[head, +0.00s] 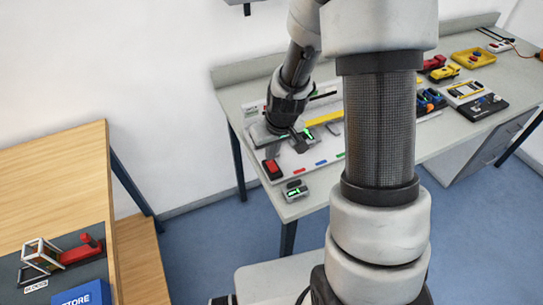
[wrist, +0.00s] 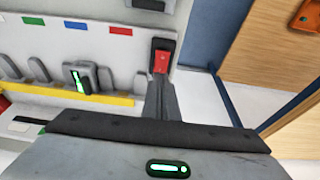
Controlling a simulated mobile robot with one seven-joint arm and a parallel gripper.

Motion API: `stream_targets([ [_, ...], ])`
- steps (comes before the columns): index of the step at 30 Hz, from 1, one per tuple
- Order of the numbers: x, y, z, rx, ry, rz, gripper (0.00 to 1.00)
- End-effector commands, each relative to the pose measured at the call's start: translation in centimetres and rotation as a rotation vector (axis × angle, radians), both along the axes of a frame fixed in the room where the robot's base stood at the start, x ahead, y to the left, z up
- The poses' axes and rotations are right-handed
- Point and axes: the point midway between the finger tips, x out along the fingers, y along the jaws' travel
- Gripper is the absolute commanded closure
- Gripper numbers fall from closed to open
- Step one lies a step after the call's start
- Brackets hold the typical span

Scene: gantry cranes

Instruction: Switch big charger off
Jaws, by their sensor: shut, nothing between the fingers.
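The big charger (head: 328,156) is a long pale board on the table, with upright slots, coloured tabs and a yellow strip. It also shows in the wrist view (wrist: 108,50). Its red rocker switch in a black housing (head: 272,167) sits at the board's near left end, and it shows in the wrist view (wrist: 161,62). My gripper (wrist: 160,84) is shut and empty, its fingertips right beside the red switch. I cannot tell whether they touch it. In the head view my gripper (head: 272,155) is just above and behind the switch.
A small device with a green display (head: 295,191) lies by the table's front corner. A device with a green light (wrist: 78,80) stands in a slot. Yellow and red items (head: 472,58) lie at the right. A wooden bench (head: 60,170) stands left, across a floor gap.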

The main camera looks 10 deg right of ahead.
Motion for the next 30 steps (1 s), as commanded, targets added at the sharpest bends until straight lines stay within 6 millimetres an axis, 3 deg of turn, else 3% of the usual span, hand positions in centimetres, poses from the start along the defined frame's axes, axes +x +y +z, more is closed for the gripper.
stream_targets([
  [6,0.0,0.0,-1.7,0.000,0.001,-0.001,1.00],
  [30,-0.1,0.0,-2.3,0.001,0.003,-0.001,1.00],
])
